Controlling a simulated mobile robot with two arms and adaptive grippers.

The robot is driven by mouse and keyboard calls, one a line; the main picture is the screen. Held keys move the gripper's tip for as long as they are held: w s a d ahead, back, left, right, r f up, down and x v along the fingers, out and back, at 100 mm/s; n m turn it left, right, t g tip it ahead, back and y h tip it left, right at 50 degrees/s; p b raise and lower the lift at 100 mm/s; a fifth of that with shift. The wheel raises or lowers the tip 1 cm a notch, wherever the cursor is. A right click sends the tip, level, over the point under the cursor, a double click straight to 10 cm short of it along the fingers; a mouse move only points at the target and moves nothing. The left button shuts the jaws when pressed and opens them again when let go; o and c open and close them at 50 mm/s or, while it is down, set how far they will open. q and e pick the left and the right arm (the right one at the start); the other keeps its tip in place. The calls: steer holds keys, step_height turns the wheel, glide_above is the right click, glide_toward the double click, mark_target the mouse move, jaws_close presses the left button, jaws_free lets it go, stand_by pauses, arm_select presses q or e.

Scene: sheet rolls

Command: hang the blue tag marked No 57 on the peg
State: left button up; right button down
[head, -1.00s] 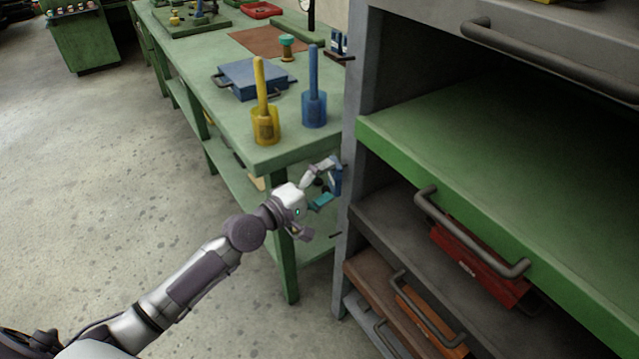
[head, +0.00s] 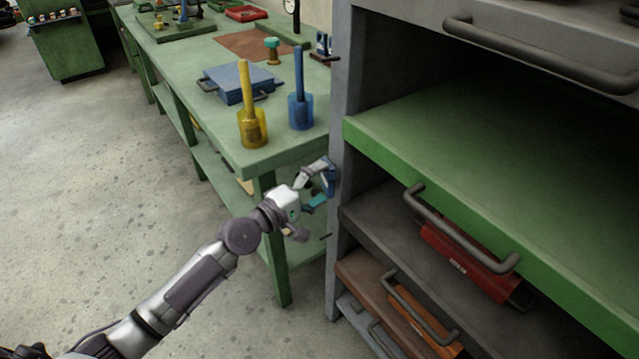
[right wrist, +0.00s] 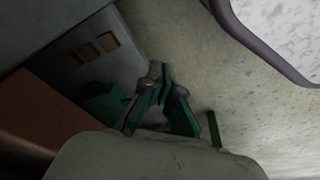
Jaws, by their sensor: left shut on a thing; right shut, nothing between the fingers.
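My left gripper (head: 318,190) is beside the grey cabinet's left side, past the green bench's near corner. It is shut on a small blue piece (head: 329,179), which looks like the blue tag and lies close to the cabinet's side panel. Its marking cannot be read, and I cannot tell whether it touches the panel. A short dark rod (head: 325,237) juts left from the panel, below the gripper; it may be the peg. My right gripper (right wrist: 165,100) shows only in the right wrist view, shut and empty, with green-padded fingers.
The grey cabinet (head: 337,100) has a green shelf (head: 480,165) with protruding handles, and red and orange cases below. The green bench (head: 215,115) carries a yellow roll holder (head: 252,130), a blue one (head: 301,112) and a blue case (head: 240,82). Open floor lies left.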

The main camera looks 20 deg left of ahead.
arm_select(q)
steer(key=o, duration=0.9)
